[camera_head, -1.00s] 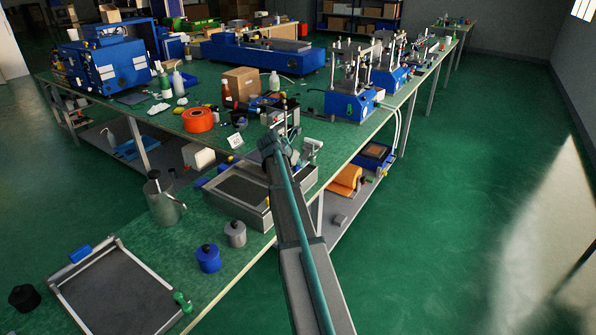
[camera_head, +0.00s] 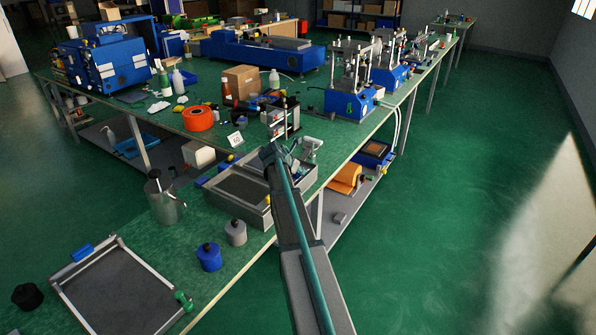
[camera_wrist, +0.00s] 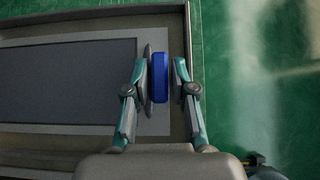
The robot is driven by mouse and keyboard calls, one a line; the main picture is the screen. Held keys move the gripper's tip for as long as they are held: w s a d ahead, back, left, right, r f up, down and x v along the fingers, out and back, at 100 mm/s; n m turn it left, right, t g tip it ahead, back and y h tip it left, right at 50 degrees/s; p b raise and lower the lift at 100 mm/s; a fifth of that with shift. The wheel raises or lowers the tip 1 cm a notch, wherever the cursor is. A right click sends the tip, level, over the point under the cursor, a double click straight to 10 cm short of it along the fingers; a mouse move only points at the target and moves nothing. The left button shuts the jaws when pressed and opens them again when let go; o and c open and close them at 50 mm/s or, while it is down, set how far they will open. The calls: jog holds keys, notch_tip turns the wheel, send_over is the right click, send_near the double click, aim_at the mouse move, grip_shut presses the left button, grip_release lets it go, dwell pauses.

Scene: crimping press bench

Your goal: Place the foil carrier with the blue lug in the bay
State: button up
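The carrier's blue lug (camera_wrist: 160,78) stands between the two fingertips of my gripper (camera_wrist: 161,92) in the wrist view. The fingers are drawn in close on both sides of it and look shut on it. A flat dark panel with a pale border (camera_wrist: 70,80) lies just left of the lug, inside a metal-rimmed tray; I take it for the foil carrier. In the head view, this grey tray (camera_head: 262,214) is on the near bench, and my gripper (camera_head: 306,150) is at its right end, partly hidden by my arm. I cannot tell which part is the bay.
A metal frame (camera_head: 158,277) with a dark bed, a blue block (camera_head: 82,252) and a green knob (camera_head: 183,301) lies at the lower left. A steel can (camera_head: 165,203), a grey weight (camera_head: 235,233) and a blue weight (camera_head: 208,258) stand left of the tray. Presses (camera_head: 350,100) stand behind.

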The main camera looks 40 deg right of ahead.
jog(key=b+v, duration=0.1)
jog(key=v, duration=1.1)
jog(key=shift+d+r, duration=0.1)
jog(key=shift+r, duration=0.05)
dwell(0.3)
